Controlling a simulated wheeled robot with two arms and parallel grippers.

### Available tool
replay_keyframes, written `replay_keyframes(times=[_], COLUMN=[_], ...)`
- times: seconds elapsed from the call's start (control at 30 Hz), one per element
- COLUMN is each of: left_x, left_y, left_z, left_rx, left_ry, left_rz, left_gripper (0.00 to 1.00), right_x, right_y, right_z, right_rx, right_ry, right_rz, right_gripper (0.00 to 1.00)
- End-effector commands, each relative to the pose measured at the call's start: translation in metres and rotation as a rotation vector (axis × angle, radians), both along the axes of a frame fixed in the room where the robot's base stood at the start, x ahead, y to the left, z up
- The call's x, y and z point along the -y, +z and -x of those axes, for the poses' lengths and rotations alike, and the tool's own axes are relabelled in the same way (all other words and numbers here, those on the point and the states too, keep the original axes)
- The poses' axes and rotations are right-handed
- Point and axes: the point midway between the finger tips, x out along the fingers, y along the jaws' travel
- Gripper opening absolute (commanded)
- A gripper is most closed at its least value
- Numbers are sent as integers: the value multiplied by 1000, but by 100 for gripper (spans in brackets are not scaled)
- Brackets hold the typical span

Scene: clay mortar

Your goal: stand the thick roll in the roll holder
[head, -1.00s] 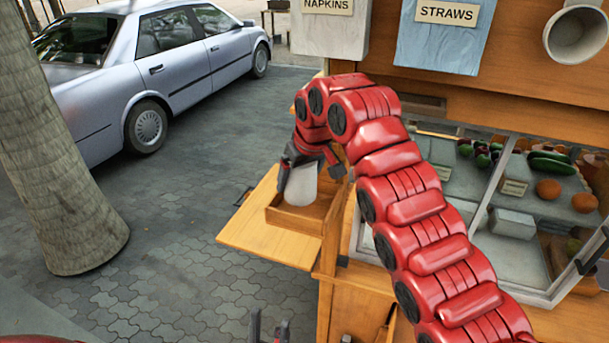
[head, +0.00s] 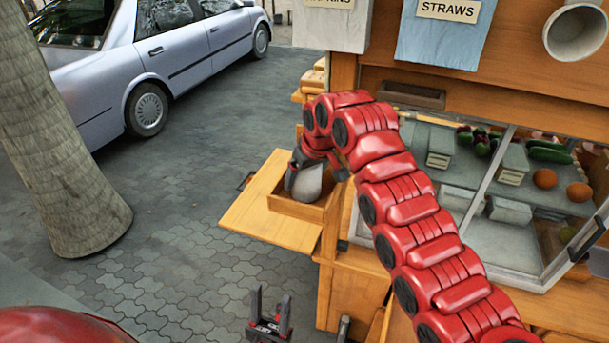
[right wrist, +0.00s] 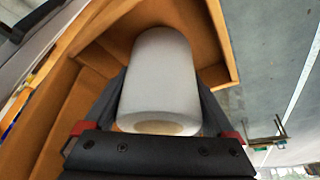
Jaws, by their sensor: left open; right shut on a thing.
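The thick roll (head: 309,184) is a pale grey-white cylinder, tilted. In the right wrist view the roll (right wrist: 158,75) has its brownish end towards the camera. My right gripper (head: 303,177) is shut on it, with dark fingers on both sides. An open wooden box (head: 288,206), which looks like the roll holder, sits on the side shelf; its walls (right wrist: 225,45) surround the roll's far end. I cannot tell whether the roll touches its floor. My left gripper (head: 271,297) is open and empty, low in the head view, apart from the shelf.
The wooden side shelf (head: 250,222) has bare room left of the box. The cart's glass food case (head: 500,205) stands right of my right arm. Napkin and straw holders (head: 440,32) hang above. A tree trunk (head: 60,150) and a car (head: 160,60) stand at left.

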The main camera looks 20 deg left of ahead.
Motion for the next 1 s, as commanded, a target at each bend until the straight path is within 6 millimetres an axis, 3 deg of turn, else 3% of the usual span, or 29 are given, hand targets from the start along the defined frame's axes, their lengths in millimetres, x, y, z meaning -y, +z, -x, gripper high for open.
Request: replay_keyframes(times=[0.1, 0.13, 0.2, 0.43, 0.57, 0.6, 1.0], left_x=[0, 0, 0, 0, 0, 0, 0], left_y=[-5, -5, -4, -3, 7, -3, -35], left_z=[0, 0, 0, 0, 0, 0, 0], left_rx=[0, 0, 0, 0, 0, 1, 0], left_ry=[0, 0, 0, 0, 0, 0, 0], left_rz=[0, 0, 0, 0, 0, 0, 0], left_gripper=[50, 50, 50, 50, 50, 50, 50], right_x=[0, 0, 0, 0, 0, 2, 27], right_y=[-5, -5, -4, -3, 9, 9, 91], right_z=[0, 0, 0, 0, 0, 1, 24], right_rx=[1, 0, 0, 0, 0, 5, 6], right_ry=[0, 0, 0, 0, 0, 0, 0], right_rz=[-1, 0, 0, 0, 0, -4, -2], right_gripper=[25, 92, 100, 100, 100, 100, 100])
